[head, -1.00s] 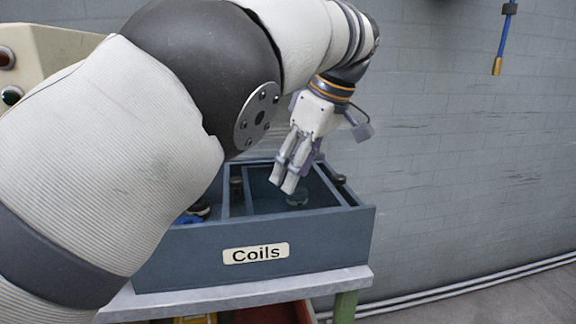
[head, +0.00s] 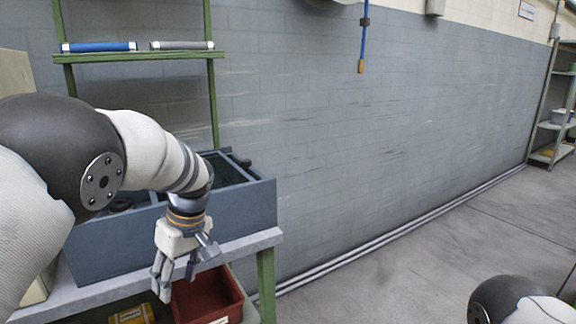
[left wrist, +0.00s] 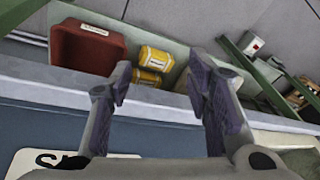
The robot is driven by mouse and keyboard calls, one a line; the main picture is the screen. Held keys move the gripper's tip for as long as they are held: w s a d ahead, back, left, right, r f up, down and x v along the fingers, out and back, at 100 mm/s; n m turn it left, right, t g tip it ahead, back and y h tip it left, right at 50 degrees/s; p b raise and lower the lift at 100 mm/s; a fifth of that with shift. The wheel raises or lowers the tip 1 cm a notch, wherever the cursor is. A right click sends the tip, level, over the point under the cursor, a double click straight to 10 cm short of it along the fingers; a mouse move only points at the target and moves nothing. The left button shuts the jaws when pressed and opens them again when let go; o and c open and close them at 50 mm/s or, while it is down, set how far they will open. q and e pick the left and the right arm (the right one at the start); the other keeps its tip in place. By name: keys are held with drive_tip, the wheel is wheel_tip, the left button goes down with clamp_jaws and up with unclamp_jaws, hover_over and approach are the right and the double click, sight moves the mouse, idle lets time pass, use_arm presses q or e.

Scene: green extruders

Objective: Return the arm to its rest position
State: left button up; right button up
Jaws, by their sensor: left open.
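My left gripper (head: 176,276) hangs fingers down in front of the blue-grey bin, by the front edge of its grey shelf (head: 95,291). It is open, with nothing between the fingers. In the left wrist view both dark finger pads of the left gripper (left wrist: 160,82) stand apart, with the shelf edge behind them. The left arm reaches in from the left and hides part of the bin (head: 247,207). Part of my right arm shows at the bottom right of the head view; its gripper is out of view.
A red bin (head: 208,296) and yellow packages (head: 133,315) sit on the lower shelf. A green frame (head: 140,57) holds a blue roll (head: 98,46) and a grey roll (head: 182,45). A blue cable (head: 364,45) hangs by the wall. The floor at right is clear.

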use_arm(q)
drive_tip(key=s+a+f+m+g+h+p, duration=0.1)
drive_tip(key=s+a+f+m, duration=0.15)
drive_tip(key=s+f, duration=0.9)
drive_tip(key=s+a+f+m+g+h, duration=0.1)
drive_tip(key=s+f+m, duration=0.3)
drive_tip(key=s+f, duration=0.75)
drive_tip(key=s+d+r+m, duration=0.1)
drive_tip(key=s+m, duration=0.1)
drive_tip(key=s, duration=1)
drive_tip(key=s+d+r+m+h, duration=0.1)
drive_tip(key=s+m, duration=0.1)
drive_tip(key=s, duration=1)
drive_tip(key=shift+s+d+p, duration=0.3)
drive_tip(key=shift+d+p, duration=0.05)
use_arm(e)
drive_tip(key=shift+w+r+t, duration=0.5)
drive_tip(key=shift+w+r, duration=0.55)
drive_tip(key=shift+r, duration=0.15)
use_arm(q)
drive_tip(key=shift+a+m, duration=0.1)
drive_tip(key=shift+m, duration=0.15)
